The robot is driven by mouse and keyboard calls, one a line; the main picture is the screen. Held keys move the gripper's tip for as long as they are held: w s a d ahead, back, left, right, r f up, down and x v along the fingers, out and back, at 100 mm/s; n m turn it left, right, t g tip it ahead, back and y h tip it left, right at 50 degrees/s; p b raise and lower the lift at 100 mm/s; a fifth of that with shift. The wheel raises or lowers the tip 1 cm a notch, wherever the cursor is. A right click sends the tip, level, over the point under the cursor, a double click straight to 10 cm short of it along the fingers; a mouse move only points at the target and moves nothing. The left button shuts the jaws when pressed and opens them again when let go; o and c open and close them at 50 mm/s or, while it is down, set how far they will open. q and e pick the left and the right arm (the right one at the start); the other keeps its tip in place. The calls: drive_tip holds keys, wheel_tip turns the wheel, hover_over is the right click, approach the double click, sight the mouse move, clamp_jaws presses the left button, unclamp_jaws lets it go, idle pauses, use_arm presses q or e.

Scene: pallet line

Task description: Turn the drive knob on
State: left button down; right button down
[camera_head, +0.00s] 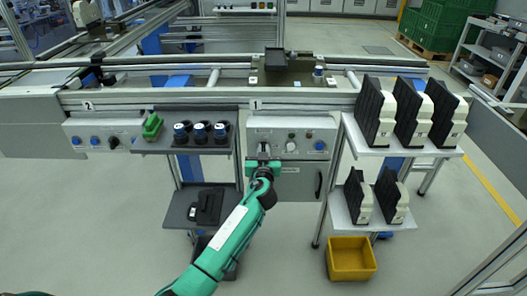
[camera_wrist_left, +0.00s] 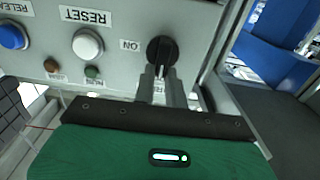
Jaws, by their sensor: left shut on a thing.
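The black drive knob (camera_wrist_left: 161,49) sits on the grey control panel (camera_wrist_left: 120,22), beside the label ON, in the left wrist view. My left gripper (camera_wrist_left: 163,76) is shut on the knob, one finger on each side of its grip. In the head view my left gripper (camera_head: 264,157) reaches the left part of the panel (camera_head: 318,128) under station 1 and hides most of the knob. The knob's exact angle is hard to tell. My right gripper is not in view.
A white RESET button (camera_wrist_left: 88,45) and a blue button (camera_wrist_left: 13,37) are on the same panel. A shelf with black cups (camera_head: 200,130) stands left of the panel. A rack with black-and-white boxes (camera_head: 376,110) stands right, above a yellow bin (camera_head: 351,258).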

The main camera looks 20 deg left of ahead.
use_arm(q)
drive_tip(key=shift+m, duration=0.3)
drive_tip(key=shift+d+m, duration=0.1)
drive_tip(key=shift+m, duration=0.2)
drive_tip(key=shift+w+d+f+m, duration=0.1)
drive_tip(key=shift+d+f+m, duration=0.2)
drive_tip(key=shift+m, duration=2.45)
drive_tip(key=shift+w+d+f+m, duration=0.1)
drive_tip(key=shift+d+f+m, duration=0.2)
drive_tip(key=shift+m, duration=2.5)
drive_tip(key=shift+d+f+m, duration=0.2)
drive_tip(key=shift+f+m, duration=0.15)
drive_tip(key=shift+m, duration=2.4)
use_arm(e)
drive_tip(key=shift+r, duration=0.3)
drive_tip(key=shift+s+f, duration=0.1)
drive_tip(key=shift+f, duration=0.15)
use_arm(q)
drive_tip(key=shift+f, duration=0.1)
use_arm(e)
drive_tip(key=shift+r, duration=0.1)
use_arm(q)
drive_tip(key=c, duration=1.4)
unclamp_jaws()
drive_tip(key=shift+c, duration=0.2)
